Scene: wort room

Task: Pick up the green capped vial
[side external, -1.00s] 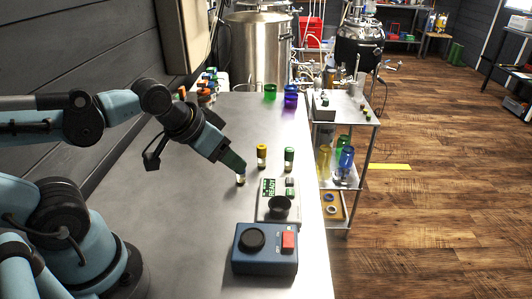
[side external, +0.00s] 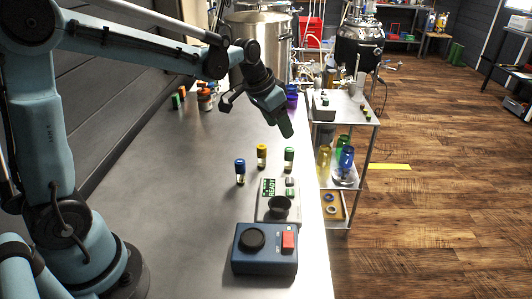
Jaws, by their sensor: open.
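The green capped vial (side external: 289,159) stands upright on the grey bench, at the right of a short row of three vials. A yellow capped vial (side external: 261,156) stands left of it and a blue capped vial (side external: 240,171) farther left and nearer. My gripper (side external: 287,130) is open and points down, above and just behind the green capped vial in the picture. I see no vial in it. Its fingers are seen from the side, so the gap between them is hard to make out.
A small device with a dark cup (side external: 279,206) sits in front of the vials. A blue box with a red switch (side external: 265,249) is nearer. Several bottles (side external: 205,98) stand by the wall. The bench's right edge is close, with a steel cart (side external: 346,180) beyond.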

